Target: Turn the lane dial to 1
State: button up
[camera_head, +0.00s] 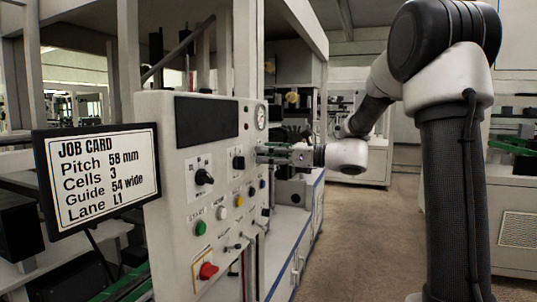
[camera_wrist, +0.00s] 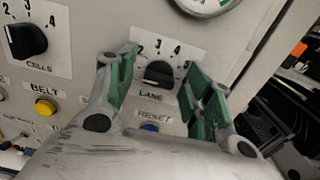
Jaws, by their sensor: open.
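The lane dial (camera_wrist: 159,73) is a black knob on a white label marked LANE, with 2, 3, 4 and 5 readable in the wrist view. The 1 is hidden, and I cannot tell which number the knob points at. My gripper (camera_wrist: 161,66) is open, with one green-padded finger on each side of the knob. I cannot tell whether either finger touches it. In the head view the lane dial (camera_head: 239,161) is on the grey panel, and my gripper (camera_head: 260,153) reaches it from the right.
The cells dial (camera_wrist: 27,40) is left of the lane dial. The yellow belt button (camera_wrist: 45,105) and blue reset button (camera_wrist: 150,127) are below, and a gauge (camera_wrist: 203,4) is above. A job card (camera_head: 97,178) reads Lane L1. Open floor (camera_head: 345,240) lies right of the panel.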

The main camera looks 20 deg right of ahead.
jog(key=shift+d, duration=0.1)
jog(key=v, duration=1.2)
